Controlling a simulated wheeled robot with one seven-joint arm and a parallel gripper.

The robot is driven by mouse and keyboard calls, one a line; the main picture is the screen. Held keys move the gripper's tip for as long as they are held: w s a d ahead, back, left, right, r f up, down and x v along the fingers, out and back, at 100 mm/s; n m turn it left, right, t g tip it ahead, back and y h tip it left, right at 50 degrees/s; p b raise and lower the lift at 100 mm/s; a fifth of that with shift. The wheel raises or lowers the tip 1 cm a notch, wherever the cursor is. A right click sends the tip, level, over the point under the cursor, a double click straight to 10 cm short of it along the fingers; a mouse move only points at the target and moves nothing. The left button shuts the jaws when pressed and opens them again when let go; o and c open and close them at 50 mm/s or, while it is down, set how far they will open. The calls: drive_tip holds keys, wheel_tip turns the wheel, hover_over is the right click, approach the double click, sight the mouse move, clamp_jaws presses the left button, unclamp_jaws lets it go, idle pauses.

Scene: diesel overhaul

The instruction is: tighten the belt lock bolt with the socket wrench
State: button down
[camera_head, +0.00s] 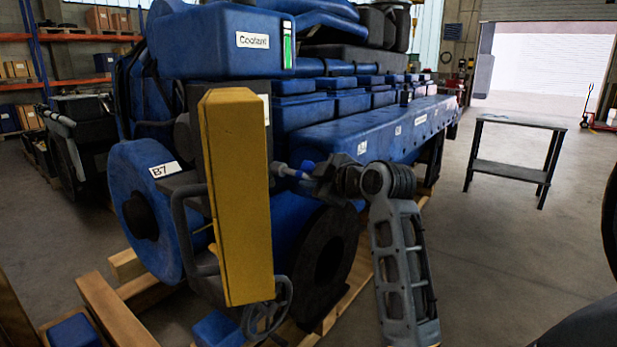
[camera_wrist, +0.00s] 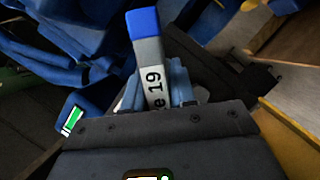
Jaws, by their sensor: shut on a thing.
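My gripper (camera_head: 312,174) is at the end of the arm, beside the near end of the blue engine (camera_head: 365,125). It is shut on the socket wrench (camera_head: 288,172), whose grey shaft points left toward the yellow upright cover (camera_head: 237,190). The belt lock bolt cannot be made out in either view. I cannot tell whether the socket touches it.
The blue pulley wheel marked B7 (camera_head: 150,210) and a handwheel (camera_head: 268,312) are close by. The engine stands on wooden beams (camera_head: 113,310). A dark table (camera_head: 515,150) stands at right, with open floor before it. Shelves (camera_head: 85,80) are at back left.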

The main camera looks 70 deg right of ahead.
drive_tip(key=shift+r, duration=0.1)
drive_tip(key=shift+s+a, duration=0.25)
drive_tip(key=shift+s, duration=0.7)
drive_tip(key=shift+s+a, duration=0.25)
drive_tip(key=shift+s, duration=0.75)
drive_tip(key=shift+s+a, duration=0.25)
drive_tip(key=shift+s, duration=0.7)
